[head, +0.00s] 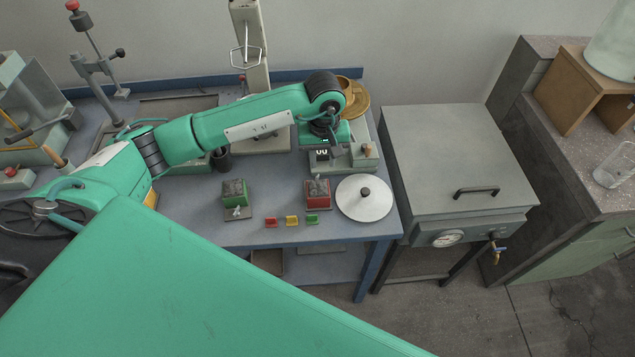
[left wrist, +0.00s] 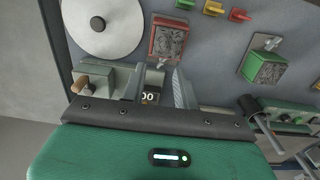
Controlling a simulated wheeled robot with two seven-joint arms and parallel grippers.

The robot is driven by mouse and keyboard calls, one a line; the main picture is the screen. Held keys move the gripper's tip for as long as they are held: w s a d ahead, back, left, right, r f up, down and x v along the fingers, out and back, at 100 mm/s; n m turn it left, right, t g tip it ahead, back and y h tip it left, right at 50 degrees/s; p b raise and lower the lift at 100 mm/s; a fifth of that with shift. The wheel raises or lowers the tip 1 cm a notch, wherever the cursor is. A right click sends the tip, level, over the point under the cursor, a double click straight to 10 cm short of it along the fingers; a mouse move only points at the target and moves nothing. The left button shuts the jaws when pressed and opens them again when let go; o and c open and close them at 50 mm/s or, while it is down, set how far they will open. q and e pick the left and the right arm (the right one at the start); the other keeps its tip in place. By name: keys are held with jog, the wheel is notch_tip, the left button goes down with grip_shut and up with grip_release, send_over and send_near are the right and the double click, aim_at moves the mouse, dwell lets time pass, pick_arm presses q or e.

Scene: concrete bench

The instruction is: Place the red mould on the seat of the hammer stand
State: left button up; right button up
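The red mould (head: 317,193) stands on the bench with rough grey material in its top. It also shows in the left wrist view (left wrist: 168,42), beyond my fingers. My left gripper (head: 327,151) is over the device with the "00" display, behind the red mould and apart from it. In the left wrist view its two fingers (left wrist: 158,76) are spread with nothing held between them. A stand with a rod, dark weight and red knob (head: 79,18), apparently the hammer stand, is at the back left. I cannot make out its seat clearly. My right gripper is not in view.
A green mould (head: 236,196) stands left of the red one. Small red, yellow and green pieces (head: 291,221) lie in front. A white disc (head: 364,199) is at the right. A tall pale column (head: 250,45) stands behind my left arm. A grey lidded box (head: 452,150) adjoins the bench.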

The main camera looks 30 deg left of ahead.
aim_at(328, 187)
pick_arm(q)
jog(key=f, duration=0.2)
jog(key=f+p, duration=0.1)
jog(key=f, duration=0.2)
jog(key=w+d+f+p, duration=0.1)
jog(key=f, duration=0.1)
jog(key=shift+f, duration=0.25)
jog(key=shift+s+d+f+p, duration=0.1)
jog(key=shift+d+f+p, duration=0.05)
jog(key=shift+f+p, duration=0.45)
jog(key=f+p, duration=0.2)
jog(key=f, duration=0.1)
jog(key=shift+s+d, duration=0.2)
jog(key=shift+f, duration=0.6)
jog(key=c, duration=0.6)
grip_shut()
